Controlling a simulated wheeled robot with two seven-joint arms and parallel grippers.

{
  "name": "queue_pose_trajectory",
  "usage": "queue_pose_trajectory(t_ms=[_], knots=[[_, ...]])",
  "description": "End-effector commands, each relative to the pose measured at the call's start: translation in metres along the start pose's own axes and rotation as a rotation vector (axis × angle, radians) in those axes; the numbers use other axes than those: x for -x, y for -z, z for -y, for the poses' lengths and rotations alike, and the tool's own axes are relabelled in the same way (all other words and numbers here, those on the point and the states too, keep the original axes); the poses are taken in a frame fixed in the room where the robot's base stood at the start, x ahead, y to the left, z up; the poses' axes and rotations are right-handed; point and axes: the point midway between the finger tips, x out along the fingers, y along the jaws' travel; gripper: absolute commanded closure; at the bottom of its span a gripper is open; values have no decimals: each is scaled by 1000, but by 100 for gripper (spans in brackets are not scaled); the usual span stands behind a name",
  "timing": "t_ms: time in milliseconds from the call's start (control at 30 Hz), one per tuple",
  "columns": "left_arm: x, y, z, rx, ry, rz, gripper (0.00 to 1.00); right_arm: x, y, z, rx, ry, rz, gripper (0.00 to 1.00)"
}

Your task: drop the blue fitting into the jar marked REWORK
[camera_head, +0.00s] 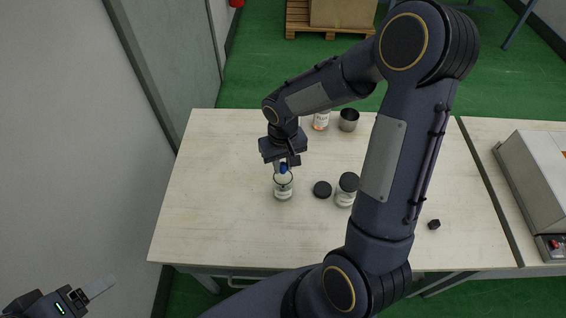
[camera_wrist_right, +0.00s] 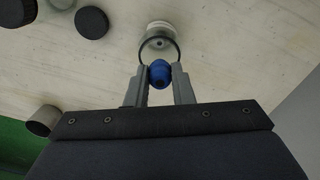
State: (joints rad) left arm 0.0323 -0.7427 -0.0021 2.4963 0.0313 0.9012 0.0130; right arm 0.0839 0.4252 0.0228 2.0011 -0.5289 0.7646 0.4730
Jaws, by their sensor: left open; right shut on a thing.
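The blue fitting (camera_wrist_right: 159,76) is held between the fingertips of my right gripper (camera_wrist_right: 160,70). In the head view the blue fitting (camera_head: 284,168) shows just under my right gripper (camera_head: 286,161), at the mouth of an open clear jar (camera_head: 284,190) with a white label. The label's words are too small to read. In the right wrist view the jar's round rim (camera_wrist_right: 172,41) lies just beyond the fitting; whether the fitting is above or inside the rim is unclear. My left gripper (camera_head: 92,290) is open, at the lower left, away from the table.
A grey machine (camera_head: 535,180) stands right. The table's left side is clear.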

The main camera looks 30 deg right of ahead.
Motion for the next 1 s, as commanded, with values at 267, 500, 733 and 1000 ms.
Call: queue_pose_trajectory(t_ms=[267,500,733,1000], knots=[[0,0,0,0,0,0,29,0,0,0,0,0,0,100],[-2,-1,1,0,0,0,29,-2,0,0,-1,0,0,100],[-5,-3,2,0,0,0,29,-4,0,-1,-1,0,0,100],[-5,-2,2,0,0,0,29,-4,0,-1,-1,0,0,64]])
